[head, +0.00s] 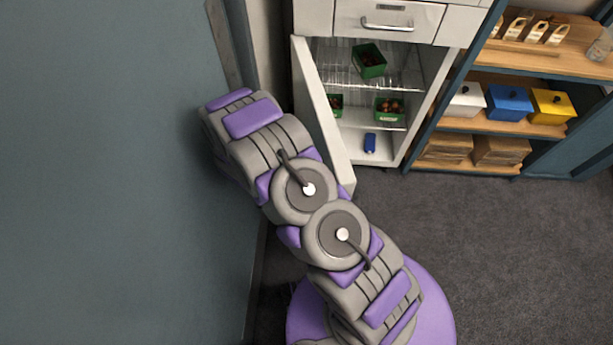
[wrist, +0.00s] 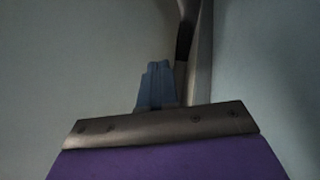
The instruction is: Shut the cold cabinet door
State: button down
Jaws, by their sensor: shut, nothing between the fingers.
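The cold cabinet (head: 388,145) is white and stands open at the top middle of the head view. Its white door (head: 322,115) is swung out to the left, seen nearly edge-on. My arm passes in front of the door's lower part. Inside are wire shelves with green punnets (head: 369,61) of brown chestnuts and a small blue item (head: 370,142) at the bottom. My gripper (wrist: 157,85) shows in the wrist view with its bluish fingers together and empty, facing a plain blue-grey surface. In the head view the fingers are hidden beyond my arm.
A large blue-grey panel (head: 110,180) fills the left, close to my arm's end. A closed drawer with a handle (head: 387,24) is above the cabinet's opening. A shelf unit (head: 530,125) with coloured lidded boxes stands at right. The dark floor (head: 500,250) is clear.

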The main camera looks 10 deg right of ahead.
jog(key=w+d+f+h+b, duration=0.1)
jog(key=d+f+h+b, duration=0.1)
jog(key=d+f, duration=0.8)
jog(key=shift+w+d, duration=0.3)
jog(key=shift+d, duration=0.7)
jog(key=shift+d, duration=0.1)
